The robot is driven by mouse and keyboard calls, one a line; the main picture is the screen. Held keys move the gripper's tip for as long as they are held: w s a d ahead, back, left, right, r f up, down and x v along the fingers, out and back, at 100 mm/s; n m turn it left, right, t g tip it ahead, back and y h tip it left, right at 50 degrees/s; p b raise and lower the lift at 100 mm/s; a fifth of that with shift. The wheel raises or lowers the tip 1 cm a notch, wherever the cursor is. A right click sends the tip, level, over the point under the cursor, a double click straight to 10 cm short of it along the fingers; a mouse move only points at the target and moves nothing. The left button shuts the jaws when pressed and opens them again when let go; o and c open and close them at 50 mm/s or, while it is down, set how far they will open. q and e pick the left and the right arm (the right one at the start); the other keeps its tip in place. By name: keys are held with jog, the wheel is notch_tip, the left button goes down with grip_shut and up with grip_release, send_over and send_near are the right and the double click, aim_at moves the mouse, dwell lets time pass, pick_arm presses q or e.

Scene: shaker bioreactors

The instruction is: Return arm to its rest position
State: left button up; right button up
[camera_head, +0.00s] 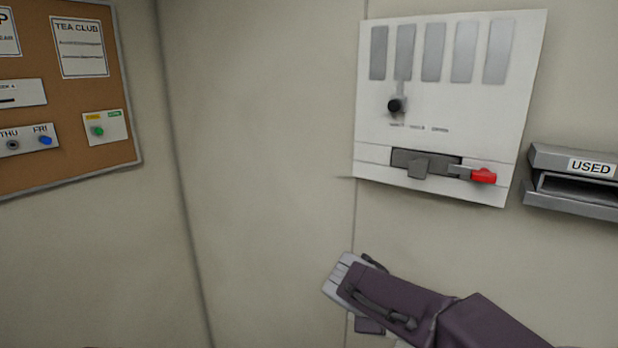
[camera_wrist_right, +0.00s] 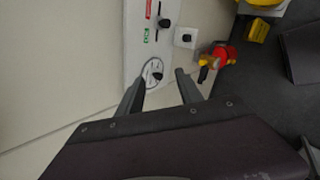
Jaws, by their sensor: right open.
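My right arm (camera_head: 430,305) comes into the head view from the lower right. Its hand end, with the right gripper (camera_head: 345,277), is in front of the bare pale wall, below the white wall panel and apart from it in the picture. In the right wrist view the right gripper (camera_wrist_right: 161,73) has its two dark fingers spread with nothing between them. My left arm is not in view.
The white panel (camera_head: 460,70) has grey slots, a black-knobbed lever (camera_head: 395,105) and a red handle (camera_head: 483,176). A grey "USED" tray (camera_head: 575,205) is at right, a corkboard (camera_head: 90,95) at left. The wrist view shows a red and yellow fitting (camera_wrist_right: 217,58).

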pick_arm(q)
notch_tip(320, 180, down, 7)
jog(key=b, duration=0.5)
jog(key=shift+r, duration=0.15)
pick_arm(e)
jog(key=s+d+f+m+g+y, duration=0.1)
jog(key=s+f+m+g+y, duration=0.1)
jog(key=s+f+m, duration=0.5)
jog(key=s+d+f+m+g+y, duration=0.1)
jog(key=s+f+m, duration=0.7)
jog(key=f, duration=1)
jog(key=shift+s+d+f+m+g+y, duration=0.2)
jog(key=shift+s+m+g+y, duration=0.1)
jog(key=shift+s+g+y, duration=0.8)
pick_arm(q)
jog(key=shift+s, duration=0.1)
pick_arm(e)
jog(key=shift+o, duration=0.4)
jog(key=shift+s, duration=0.15)
